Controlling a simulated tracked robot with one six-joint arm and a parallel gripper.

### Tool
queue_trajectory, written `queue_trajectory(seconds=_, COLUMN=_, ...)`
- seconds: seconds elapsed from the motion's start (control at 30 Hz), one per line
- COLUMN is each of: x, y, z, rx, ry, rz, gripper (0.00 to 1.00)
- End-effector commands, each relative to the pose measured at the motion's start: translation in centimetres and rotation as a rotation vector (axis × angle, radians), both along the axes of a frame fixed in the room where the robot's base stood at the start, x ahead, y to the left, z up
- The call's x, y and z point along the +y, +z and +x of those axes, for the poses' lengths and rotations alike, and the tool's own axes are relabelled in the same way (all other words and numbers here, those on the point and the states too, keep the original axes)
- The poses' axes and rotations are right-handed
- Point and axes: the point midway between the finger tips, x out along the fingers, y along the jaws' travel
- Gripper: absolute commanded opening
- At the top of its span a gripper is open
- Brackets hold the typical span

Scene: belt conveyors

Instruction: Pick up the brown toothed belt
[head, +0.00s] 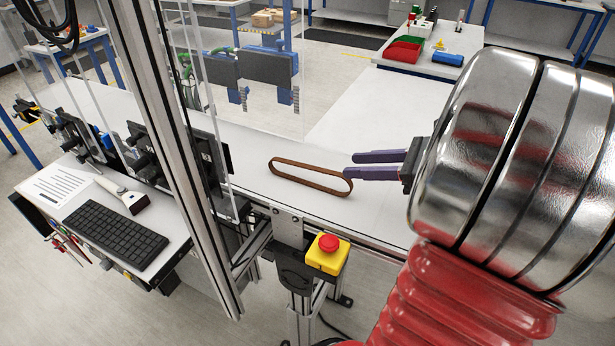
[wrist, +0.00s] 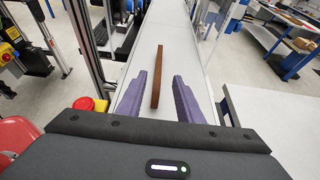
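The brown toothed belt (head: 304,183) lies as a long narrow loop on the white conveyor surface (head: 255,145) in the head view. In the wrist view the belt (wrist: 158,75) shows as a thin upright strip, its near end between the two finger lines. My gripper (head: 350,166) has two purple fingers, spread apart with nothing held between them. Its tips are close to the belt's right end in the head view. In the wrist view the open fingers (wrist: 159,76) stand either side of the belt, with gaps on both sides. I cannot tell their exact height above the conveyor.
A metal post (head: 175,150) and clear panels stand left of the belt. A yellow box with a red button (head: 327,254) sits at the conveyor's near edge. A keyboard (head: 115,238) lies on a side shelf. A white table (head: 370,105) with red and green bins stands behind.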

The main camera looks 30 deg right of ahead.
Motion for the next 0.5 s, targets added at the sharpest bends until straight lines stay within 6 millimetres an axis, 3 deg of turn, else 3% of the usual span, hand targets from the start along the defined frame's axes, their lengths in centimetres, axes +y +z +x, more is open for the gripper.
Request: queue_trajectory(seconds=0.5, x=3.2, y=-2.5, z=5.1, rx=0.001, ry=0.006, rz=0.000, gripper=0.33)
